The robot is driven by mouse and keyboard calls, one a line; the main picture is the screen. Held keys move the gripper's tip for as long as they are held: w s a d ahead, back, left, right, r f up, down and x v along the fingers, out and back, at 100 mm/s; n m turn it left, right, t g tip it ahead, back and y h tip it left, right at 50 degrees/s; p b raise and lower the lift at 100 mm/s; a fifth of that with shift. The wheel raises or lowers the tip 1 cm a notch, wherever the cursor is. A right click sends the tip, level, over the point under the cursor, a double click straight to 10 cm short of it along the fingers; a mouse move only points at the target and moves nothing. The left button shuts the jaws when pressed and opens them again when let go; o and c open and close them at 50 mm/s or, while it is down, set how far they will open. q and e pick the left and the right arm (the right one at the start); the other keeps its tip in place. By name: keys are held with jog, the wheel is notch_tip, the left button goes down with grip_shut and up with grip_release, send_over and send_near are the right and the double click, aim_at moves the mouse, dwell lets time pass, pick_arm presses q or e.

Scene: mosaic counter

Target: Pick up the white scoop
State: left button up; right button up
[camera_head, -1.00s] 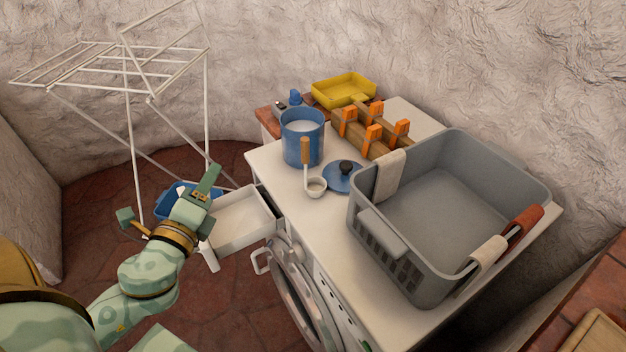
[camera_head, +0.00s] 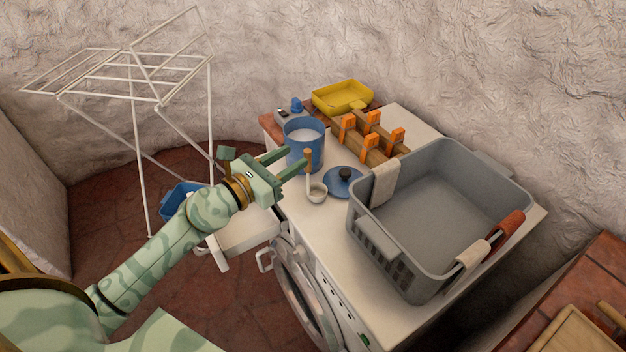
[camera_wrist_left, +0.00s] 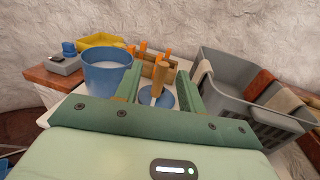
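The white scoop (camera_head: 317,193) stands on the white machine top, its brown handle (camera_head: 308,160) pointing up. My left gripper (camera_head: 298,157) is open and empty, level with the handle and just left of it, its fingertips pointing towards it. In the left wrist view, the scoop's handle (camera_wrist_left: 158,88) appears between the two spread fingers (camera_wrist_left: 157,84). The bowl is mostly hidden there behind the gripper body. I cannot tell whether a fingertip touches the handle. My right gripper is not in view.
A blue pot (camera_head: 312,150) stands close behind the scoop, and a blue lid (camera_head: 343,188) lies to its right. A grey laundry basket (camera_head: 358,228) fills the right side. A wooden rack with orange pegs (camera_head: 372,158) is behind. An open white drawer (camera_head: 245,235) is under my arm.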

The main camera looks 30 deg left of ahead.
aim_at(308, 150)
pick_arm(q)
jog(key=x, duration=0.5)
jog(key=shift+w+d+f, duration=0.1)
jog(key=shift+w+d, duration=0.1)
jog(key=shift+d, duration=0.2)
jog(key=shift+s, duration=0.1)
grip_shut()
